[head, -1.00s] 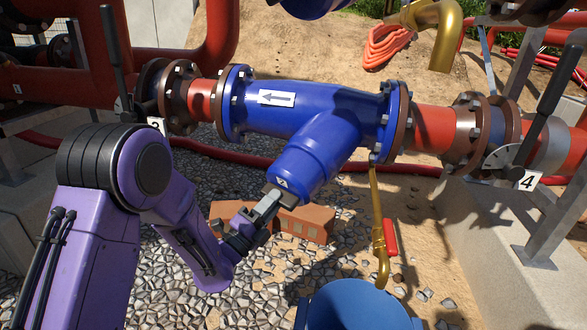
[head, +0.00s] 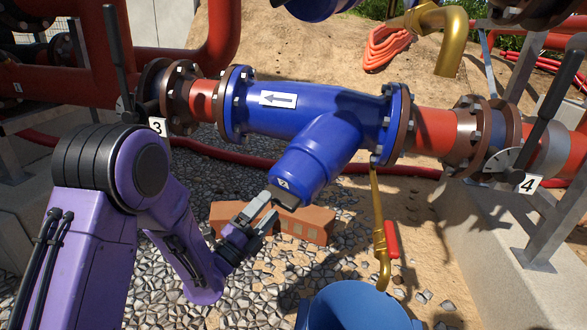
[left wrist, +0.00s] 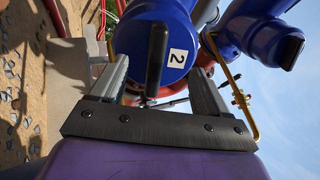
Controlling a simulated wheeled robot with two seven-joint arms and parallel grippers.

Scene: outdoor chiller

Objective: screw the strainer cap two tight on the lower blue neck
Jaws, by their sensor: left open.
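The strainer cap two (head: 284,182) is the blue end on the lower blue neck (head: 308,163), which slants down-left from the blue strainer body (head: 322,103). It sits on the neck's end; how tight it is cannot be told. In the left wrist view, the cap's round face (left wrist: 138,42) carries a white "2" label and a dark grip bar (left wrist: 157,52). My left gripper (head: 267,212) is open just below-left of the cap, clear of it. In the left wrist view its fingers (left wrist: 158,72) stand wide apart either side of the bar. My right gripper is not in view.
A blue bucket (head: 352,308) stands below. Red bricks (head: 310,223) lie on the stones behind my gripper. A brass drain pipe with red handle (head: 390,240) hangs to the right. Another blue neck (left wrist: 258,30) shows in the left wrist view. Valve levers flank the strainer.

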